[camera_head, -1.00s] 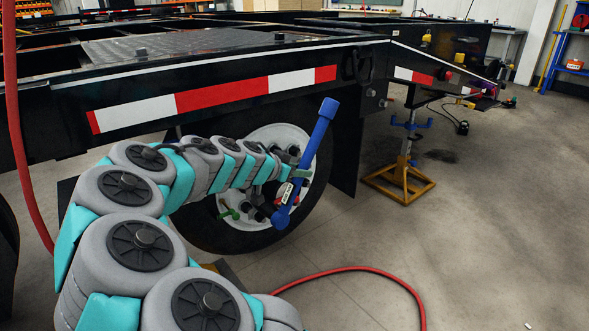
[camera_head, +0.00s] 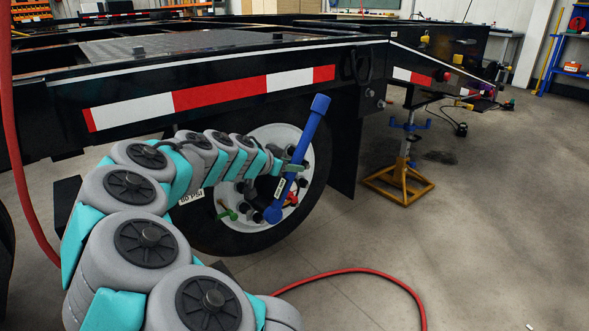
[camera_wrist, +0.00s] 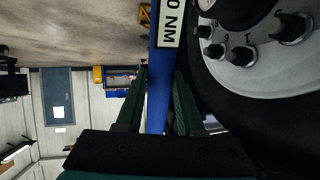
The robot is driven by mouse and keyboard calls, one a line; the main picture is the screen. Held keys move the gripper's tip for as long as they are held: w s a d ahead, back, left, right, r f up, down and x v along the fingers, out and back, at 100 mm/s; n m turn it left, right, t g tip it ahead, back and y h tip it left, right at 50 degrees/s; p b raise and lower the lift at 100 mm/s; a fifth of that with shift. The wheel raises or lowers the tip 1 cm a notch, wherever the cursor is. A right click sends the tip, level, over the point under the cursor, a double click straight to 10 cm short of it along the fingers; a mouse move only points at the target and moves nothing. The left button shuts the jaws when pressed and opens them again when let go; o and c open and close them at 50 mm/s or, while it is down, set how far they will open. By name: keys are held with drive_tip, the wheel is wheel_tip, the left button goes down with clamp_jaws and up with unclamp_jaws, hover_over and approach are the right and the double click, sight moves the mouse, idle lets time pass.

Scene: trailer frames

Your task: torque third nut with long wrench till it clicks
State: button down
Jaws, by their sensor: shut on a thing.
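My gripper (camera_head: 291,167) is shut on the shaft of a long blue wrench (camera_head: 316,116). The wrench is tilted, its upper end to the right and its lower end in front of the white wheel hub (camera_head: 292,137). In the wrist view the blue shaft (camera_wrist: 157,104) runs between my two dark green fingers (camera_wrist: 158,88), with a white label ending in "0 NM" on it. Several wheel nuts (camera_wrist: 291,28) stand on the white wheel face there, beside numbers. The wrench's lower end is out of the wrist view, and I cannot tell which nut it is on, if any.
The black trailer frame (camera_head: 230,60) with red and white strips lies above the wheel and arm. A green part (camera_head: 227,211) sits low on the wheel. A red hose (camera_head: 365,269) lies on the floor.

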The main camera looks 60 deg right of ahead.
drive_tip(key=shift+w+d+b, duration=0.2)
drive_tip(key=shift+w, duration=0.5)
drive_tip(key=shift+w+d+b, duration=0.2)
drive_tip(key=shift+w, duration=0.45)
drive_tip(key=shift+w+d, duration=0.25)
drive_tip(key=shift+w, duration=0.4)
drive_tip(key=shift+w+d, duration=0.2)
drive_tip(key=shift+w, duration=0.4)
idle(1.5)
drive_tip(key=shift+d, duration=0.15)
drive_tip(key=shift+s+d+f+y, duration=0.1)
drive_tip(key=shift+d+f+y, duration=0.15)
drive_tip(key=shift+y, duration=0.15)
drive_tip(key=shift+s+d+f+y+p, duration=0.2)
drive_tip(key=shift+d+f+y+p, duration=0.1)
drive_tip(key=shift+d+y+p, duration=0.45)
idle(0.8)
